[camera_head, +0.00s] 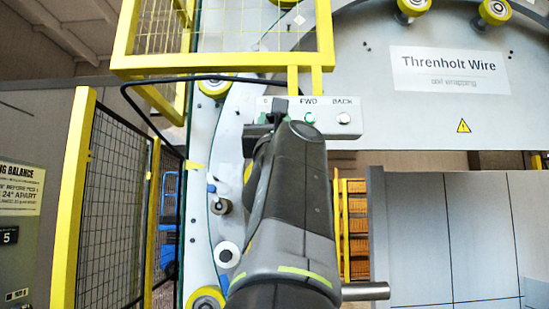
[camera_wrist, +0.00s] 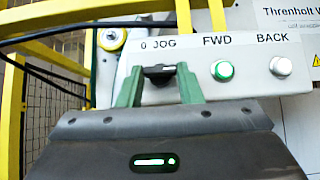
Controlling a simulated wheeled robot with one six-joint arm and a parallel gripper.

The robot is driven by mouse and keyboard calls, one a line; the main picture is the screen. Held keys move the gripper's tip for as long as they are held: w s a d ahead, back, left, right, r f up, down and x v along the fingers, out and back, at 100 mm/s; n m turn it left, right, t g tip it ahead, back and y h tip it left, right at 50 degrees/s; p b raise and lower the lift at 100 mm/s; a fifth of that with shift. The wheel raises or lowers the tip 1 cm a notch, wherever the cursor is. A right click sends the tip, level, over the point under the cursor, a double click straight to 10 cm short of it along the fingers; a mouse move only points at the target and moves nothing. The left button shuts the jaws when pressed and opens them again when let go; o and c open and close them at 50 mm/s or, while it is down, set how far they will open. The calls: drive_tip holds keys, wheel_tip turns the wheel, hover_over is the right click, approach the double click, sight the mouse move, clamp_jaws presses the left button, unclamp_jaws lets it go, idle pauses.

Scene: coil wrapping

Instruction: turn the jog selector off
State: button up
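The jog selector (camera_wrist: 158,72) is a black knob on a pale control box (camera_wrist: 235,88), under the label "0 JOG". In the wrist view, my gripper (camera_wrist: 160,80) has its two green fingers apart, one on each side of the knob. I cannot tell whether either finger touches it. The knob's lower part is close to the gripper body, and its exact pointing direction is hard to read. In the head view, my dark arm reaches up to the left part of the control box (camera_head: 355,130) and hides much of the selector area.
A yellow guard frame (camera_head: 225,62) hangs above the box. A black cable (camera_head: 150,125) runs at the left. A yellow fence (camera_head: 75,200) stands far left.

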drive_tip(key=c, duration=0.3)
drive_tip(key=shift+c, duration=0.2)
drive_tip(key=shift+d+n+y+p, duration=0.1)
drive_tip(key=shift+n+y+p, duration=0.3)
drive_tip(key=shift+n+y, duration=0.6)
drive_tip(key=n+g+y, duration=0.3)
drive_tip(key=n+g, duration=0.1)
drive_tip(key=n, duration=0.4)
drive_tip(key=d+r+n+g+y+p, duration=0.1)
drive_tip(key=n+g+y, duration=0.3)
drive_tip(key=n, duration=0.4)
drive_tip(key=n+g+y+p, duration=0.1)
drive_tip(key=n+g+y, duration=0.2)
drive_tip(key=n+g, duration=0.3)
drive_tip(key=shift+d+r+n+y, duration=0.15)
drive_tip(key=shift+n+y, duration=0.05)
drive_tip(key=shift+n, duration=0.5)
drive_tip(key=shift+d+r+n+y, duration=0.15)
drive_tip(key=shift+n+y, duration=0.05)
drive_tip(key=shift+n, duration=0.5)
